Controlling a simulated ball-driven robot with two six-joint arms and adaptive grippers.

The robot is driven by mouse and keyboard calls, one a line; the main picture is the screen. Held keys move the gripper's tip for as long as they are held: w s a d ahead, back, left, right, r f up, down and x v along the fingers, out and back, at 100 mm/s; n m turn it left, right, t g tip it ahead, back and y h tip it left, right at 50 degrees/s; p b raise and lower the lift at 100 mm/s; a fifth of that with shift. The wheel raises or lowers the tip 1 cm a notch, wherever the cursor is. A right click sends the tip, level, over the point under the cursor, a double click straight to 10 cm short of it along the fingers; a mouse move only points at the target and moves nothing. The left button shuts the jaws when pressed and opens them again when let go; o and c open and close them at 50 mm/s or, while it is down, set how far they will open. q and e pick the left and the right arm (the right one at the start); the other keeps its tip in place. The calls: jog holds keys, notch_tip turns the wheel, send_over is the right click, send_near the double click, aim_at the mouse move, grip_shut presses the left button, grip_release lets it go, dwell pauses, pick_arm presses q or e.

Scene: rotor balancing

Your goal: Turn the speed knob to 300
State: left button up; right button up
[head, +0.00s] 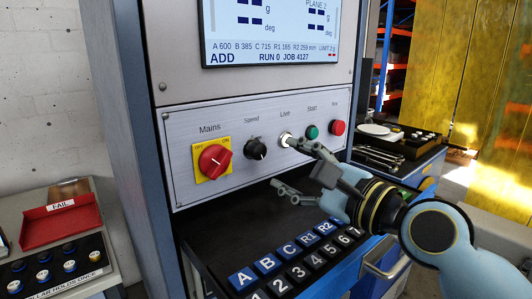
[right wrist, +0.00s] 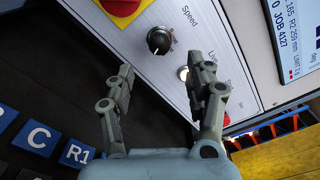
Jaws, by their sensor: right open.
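The black speed knob (head: 255,149) sits on the grey control panel under the label "Speed". A small light mark shows toward its lower right, but I cannot read any scale numbers. It also shows in the right wrist view (right wrist: 159,40), beyond and between the fingertips. My right gripper (head: 285,164) is open and empty, in front of the panel to the right of the knob and apart from it. In the head view its upper finger overlaps the lit Live lamp. The right wrist view shows both fingers (right wrist: 158,72) spread. My left gripper is not in view.
The red Mains switch (head: 214,161) on its yellow plate is left of the knob. A green Start button (head: 312,132) and a red button (head: 338,127) are to the right. The screen (head: 270,30) is above. A keyed tray with lettered blocks (head: 268,264) lies below.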

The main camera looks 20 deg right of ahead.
aim_at(260, 153)
jog(key=x, duration=0.6)
jog(key=shift+w+a, duration=0.1)
jog(key=shift+w, duration=0.15)
jog(key=shift+w+a, duration=0.1)
jog(key=shift+w, duration=0.25)
jog(key=shift+w+a, duration=0.15)
jog(key=shift+w, duration=0.15)
jog(key=shift+c, duration=0.8)
grip_shut()
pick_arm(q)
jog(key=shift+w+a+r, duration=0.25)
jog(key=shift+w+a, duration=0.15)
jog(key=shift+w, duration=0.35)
